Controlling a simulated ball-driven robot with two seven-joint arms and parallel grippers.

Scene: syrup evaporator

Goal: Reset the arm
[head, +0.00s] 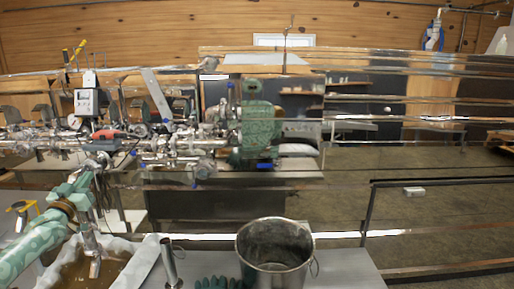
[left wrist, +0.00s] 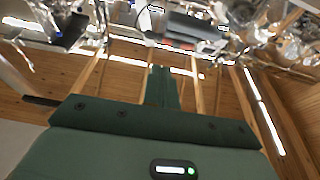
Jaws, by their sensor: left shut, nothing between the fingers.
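My left arm comes in at the lower left of the head view, pale green with a brown ring. Its gripper (head: 90,174) is raised beside the metal pipework, and its outline is hard to tell there from the clutter behind. In the left wrist view the dark green fingers (left wrist: 163,88) are together with nothing between them. That view looks past the gripper body at the wooden wall and shows the pipework upside down along the top.
A steel bucket (head: 276,250) stands on the grey table at the bottom. A metal cylinder (head: 169,262) and a white-walled tray of brown liquid (head: 120,262) are left of it. Pipes with a green pump (head: 257,127) cross behind. Open floor (head: 450,210) lies at the right, behind a dark rail.

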